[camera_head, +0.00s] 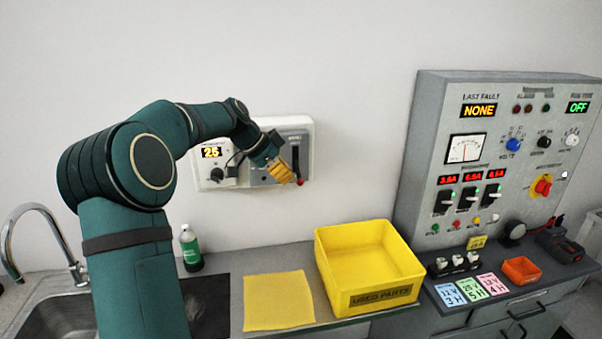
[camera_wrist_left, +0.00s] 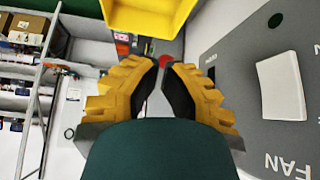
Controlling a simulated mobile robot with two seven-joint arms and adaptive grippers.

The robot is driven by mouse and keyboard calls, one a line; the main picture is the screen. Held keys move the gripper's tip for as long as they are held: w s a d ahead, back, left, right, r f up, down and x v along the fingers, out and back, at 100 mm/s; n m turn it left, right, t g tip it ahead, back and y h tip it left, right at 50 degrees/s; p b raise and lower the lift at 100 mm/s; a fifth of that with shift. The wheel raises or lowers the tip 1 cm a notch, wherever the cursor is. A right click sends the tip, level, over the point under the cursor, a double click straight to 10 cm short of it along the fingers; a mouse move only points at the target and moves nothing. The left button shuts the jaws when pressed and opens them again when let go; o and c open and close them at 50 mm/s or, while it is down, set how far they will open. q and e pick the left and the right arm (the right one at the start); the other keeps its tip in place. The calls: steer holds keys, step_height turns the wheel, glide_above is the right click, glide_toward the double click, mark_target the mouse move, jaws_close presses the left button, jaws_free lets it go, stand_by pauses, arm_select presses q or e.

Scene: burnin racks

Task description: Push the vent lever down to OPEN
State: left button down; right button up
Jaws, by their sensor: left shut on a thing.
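The vent lever shows as a red knob (camera_head: 299,182) near the lower end of a dark slot in a grey plate on the white wall panel (camera_head: 309,130). My left gripper (camera_head: 292,179), with yellow fingers, reaches the panel from the left and meets the lever there. In the left wrist view the fingertips (camera_wrist_left: 165,64) close in around the red knob (camera_wrist_left: 166,60), which shows just between and beyond them. The gripper is shut on the lever; the fingers hide most of its shaft. My right gripper is in neither view.
The panel also has a 25 display (camera_head: 211,152) and a knob; a white FAN switch (camera_wrist_left: 281,88) is beside the gripper. Below are a yellow bin (camera_head: 340,268), a yellow cloth (camera_head: 278,301), a green bottle (camera_head: 190,248) and a sink. A grey control cabinet (camera_head: 425,150) stands right.

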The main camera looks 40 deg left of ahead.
arm_select(q)
steer(key=v, duration=1.2)
stand_by(0.3)
